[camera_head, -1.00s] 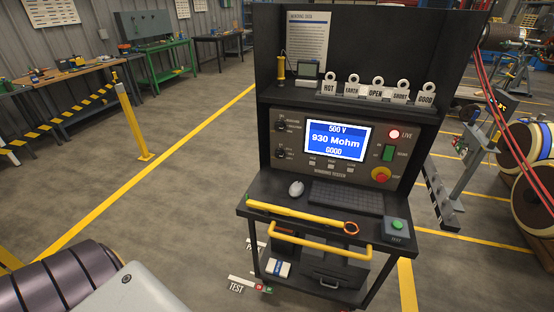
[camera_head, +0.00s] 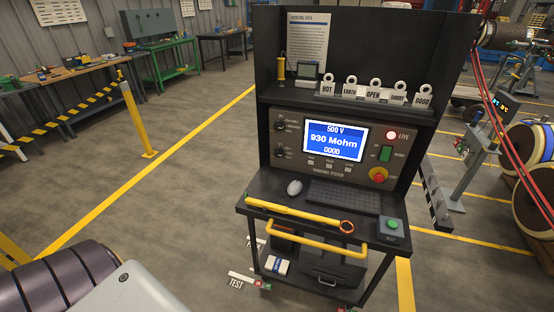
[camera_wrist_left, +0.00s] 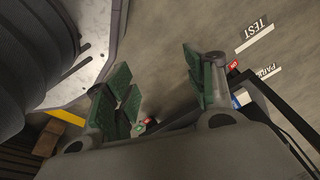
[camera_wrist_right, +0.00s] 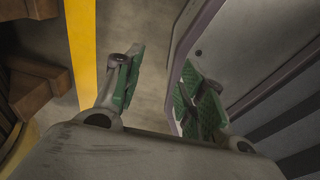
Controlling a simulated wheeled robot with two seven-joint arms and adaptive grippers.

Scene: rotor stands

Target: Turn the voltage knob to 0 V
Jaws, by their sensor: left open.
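The winding tester's panel (camera_head: 312,172) is on a black cart in the head view. Two dark knobs are left of its screen, an upper knob (camera_head: 280,126) and a lower knob (camera_head: 280,151). Their small labels and pointers are too small to read, so I cannot tell which sets voltage. The blue screen (camera_head: 334,141) reads 500 V, 930 Mohm and GOOD. Neither gripper shows in the head view. My left gripper (camera_wrist_left: 160,85) is open and empty above the floor in its wrist view. My right gripper (camera_wrist_right: 163,85) is open and empty beside a grey body.
A yellow handle (camera_head: 358,243) juts from the front. The floor left of the cart is open.

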